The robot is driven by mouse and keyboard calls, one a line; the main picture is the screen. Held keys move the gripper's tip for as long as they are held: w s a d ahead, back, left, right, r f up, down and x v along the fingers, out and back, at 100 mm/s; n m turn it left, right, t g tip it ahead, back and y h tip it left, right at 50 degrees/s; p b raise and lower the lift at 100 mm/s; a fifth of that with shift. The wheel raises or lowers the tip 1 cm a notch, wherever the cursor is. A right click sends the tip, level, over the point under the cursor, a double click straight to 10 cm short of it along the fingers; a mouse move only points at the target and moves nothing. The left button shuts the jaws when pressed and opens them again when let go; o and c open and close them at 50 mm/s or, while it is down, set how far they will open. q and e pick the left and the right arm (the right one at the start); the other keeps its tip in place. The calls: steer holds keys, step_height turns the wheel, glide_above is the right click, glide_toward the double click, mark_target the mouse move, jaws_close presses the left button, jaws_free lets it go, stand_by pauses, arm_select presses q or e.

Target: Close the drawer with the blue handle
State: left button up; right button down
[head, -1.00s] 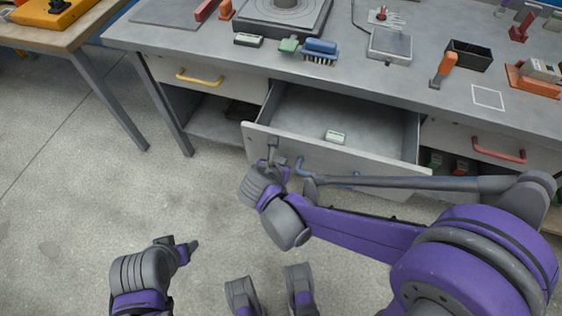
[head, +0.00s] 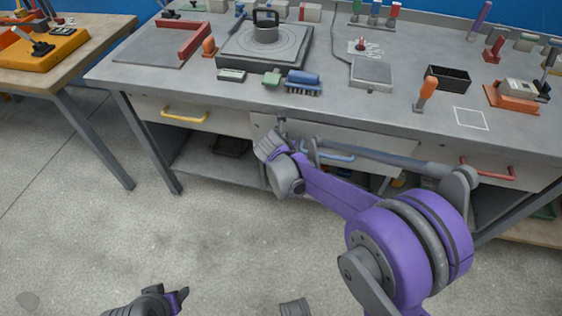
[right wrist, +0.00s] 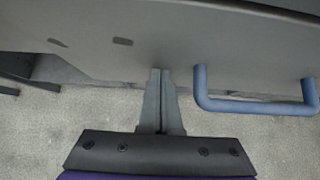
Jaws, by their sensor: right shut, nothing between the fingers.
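The drawer front (head: 264,124) with the blue handle (head: 338,156) sits close under the bench edge, and its inside is not visible. My arm covers part of it, so I cannot tell whether it is fully flush. My right gripper (head: 281,126) is shut and empty, its tips at the front panel, left of the handle. In the right wrist view, the shut fingers (right wrist: 160,74) meet the grey panel (right wrist: 240,45) beside the blue handle (right wrist: 255,105), apart from it. My left gripper (head: 181,296) is low at the bottom, away from the bench; its jaw opening is unclear.
A drawer with a yellow handle (head: 186,117) is to the left and one with a red handle (head: 488,171) to the right. The bench top (head: 190,75) holds a brush (head: 303,83), a black bin (head: 447,78) and several tools. The floor in front is clear.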

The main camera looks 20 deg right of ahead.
mark_target(289, 133)
steer(key=w, duration=0.1)
steer(key=w+d, duration=0.2)
steer(key=w, duration=0.1)
steer(key=shift+d, duration=0.25)
steer(key=shift+w+d+r, duration=0.1)
steer(key=shift+w+d, duration=0.05)
steer(key=shift+w, duration=0.15)
